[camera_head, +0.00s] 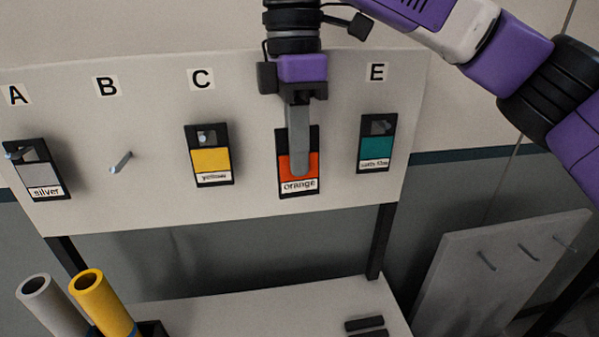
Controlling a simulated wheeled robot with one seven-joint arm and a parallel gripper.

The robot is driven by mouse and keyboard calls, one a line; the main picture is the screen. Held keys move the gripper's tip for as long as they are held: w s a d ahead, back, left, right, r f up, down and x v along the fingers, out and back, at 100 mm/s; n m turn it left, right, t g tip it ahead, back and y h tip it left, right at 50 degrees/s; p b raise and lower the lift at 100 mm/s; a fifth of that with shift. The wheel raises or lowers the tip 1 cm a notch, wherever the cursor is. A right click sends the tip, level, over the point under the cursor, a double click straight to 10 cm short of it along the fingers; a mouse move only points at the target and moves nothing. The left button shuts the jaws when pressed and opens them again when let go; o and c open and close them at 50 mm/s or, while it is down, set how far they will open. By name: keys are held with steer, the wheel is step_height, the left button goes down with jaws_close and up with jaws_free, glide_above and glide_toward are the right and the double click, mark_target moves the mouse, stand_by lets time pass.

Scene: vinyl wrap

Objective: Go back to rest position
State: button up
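My gripper (299,168) hangs from my purple and black arm, which comes in from the upper right. Its grey fingers show as a single bar, one hiding the other, so I cannot tell how far apart they are. They overlap the orange sample card (312,166), which hangs on the white board (150,198) between C and E. The fingers cover the middle of the card; whether they touch it or hold it is unclear. My wrist hides the board above that card.
A silver card (36,176), yellow card (211,161) and teal card (374,153) hang at A, C and E. B has a bare peg (121,162). Grey (55,307) and yellow (104,304) rolls stand lower left. A pegged panel (500,270) leans at right.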

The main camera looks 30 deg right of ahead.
steer(key=shift+w+d+r, duration=0.1)
steer(key=shift+d+r, duration=0.1)
steer(key=shift+r, duration=1.15)
steer(key=shift+w+d+r, duration=0.1)
steer(key=shift+d+r, duration=0.05)
steer(key=shift+r, duration=1.15)
steer(key=shift+s, duration=0.1)
steer(key=shift+r, duration=0.2)
